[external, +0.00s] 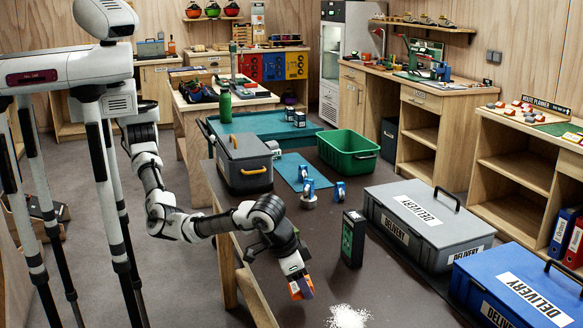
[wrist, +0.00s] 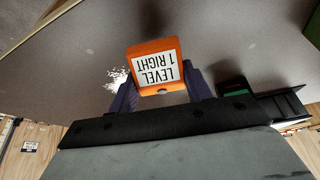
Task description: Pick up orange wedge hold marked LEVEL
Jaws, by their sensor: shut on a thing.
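The orange wedge hold (wrist: 155,68) has a white label reading "LEVEL 1 RIGHT", upside down in the wrist view. My gripper (wrist: 160,95) is shut on it, with a dark purple finger on each side. In the external view the wedge hold (external: 304,288) shows as a small orange patch at the end of my gripper (external: 299,280), at the near left part of the dark table (external: 375,290). I cannot tell how far it is above the tabletop.
White powder (external: 348,317) lies on the table nearby. A black and green box (external: 353,238) stands to the right. Blue and white rolls (external: 308,192), a grey toolbox (external: 245,165), a green crate (external: 348,155), and grey (external: 425,225) and blue (external: 520,290) DELIVERY boxes stand farther off.

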